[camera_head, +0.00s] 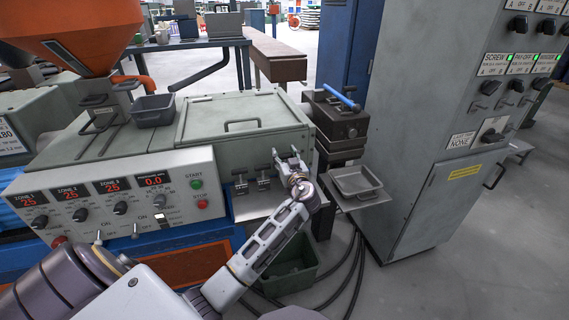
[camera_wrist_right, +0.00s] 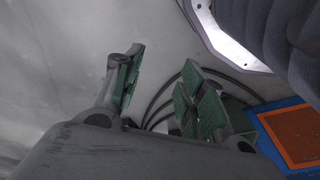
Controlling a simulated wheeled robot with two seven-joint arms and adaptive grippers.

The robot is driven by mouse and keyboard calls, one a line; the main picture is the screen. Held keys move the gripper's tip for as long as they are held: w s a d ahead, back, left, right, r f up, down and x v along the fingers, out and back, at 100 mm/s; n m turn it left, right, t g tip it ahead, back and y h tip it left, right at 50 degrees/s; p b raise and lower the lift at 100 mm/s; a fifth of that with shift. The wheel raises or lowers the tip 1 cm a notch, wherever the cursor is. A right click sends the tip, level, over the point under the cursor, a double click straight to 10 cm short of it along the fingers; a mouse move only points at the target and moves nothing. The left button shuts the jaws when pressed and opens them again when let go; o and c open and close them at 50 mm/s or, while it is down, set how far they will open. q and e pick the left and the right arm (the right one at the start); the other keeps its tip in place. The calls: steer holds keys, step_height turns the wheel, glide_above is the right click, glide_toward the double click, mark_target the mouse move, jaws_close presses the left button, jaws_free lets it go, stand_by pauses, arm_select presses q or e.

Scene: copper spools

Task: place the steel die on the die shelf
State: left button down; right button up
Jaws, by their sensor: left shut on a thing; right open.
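My left gripper (camera_head: 287,157) is in front of the grey machine box, near its lower right corner, with its fingers pointing away from me. It is shut on a small grey thing, which I take to be the steel die; the fingers mostly hide it. A small grey shelf plate (camera_head: 379,201) juts out to the right of the gripper, apart from it, with a shallow grey tray (camera_head: 357,181) on it. I cannot tell for certain whether this is the die shelf. My right gripper (camera_wrist_right: 165,88) is open and empty in the right wrist view, its green pads apart.
A dark metal block (camera_head: 342,122) with a blue-handled tool (camera_head: 341,97) stands behind the shelf plate. A tall grey cabinet (camera_head: 430,120) blocks the right side. Small metal fittings (camera_head: 264,181) sit left of my gripper. A green bin (camera_head: 291,275) and dark cables lie below.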

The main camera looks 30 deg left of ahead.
arm_select(q)
steer(key=shift+f, duration=1.4)
steer(key=c, duration=1)
jaws_free()
steer(key=shift+f+b, duration=0.15)
steer(key=shift+b, duration=0.15)
steer(key=shift+c, duration=0.2)
steer(key=shift+o, duration=0.6)
arm_select(e)
steer(key=shift+w+a+r, duration=0.1)
steer(key=shift+w+r, duration=0.1)
steer(key=shift+r, duration=0.45)
steer(key=shift+w+a+r, duration=0.1)
steer(key=shift+w+r, duration=0.05)
steer(key=shift+r, duration=0.45)
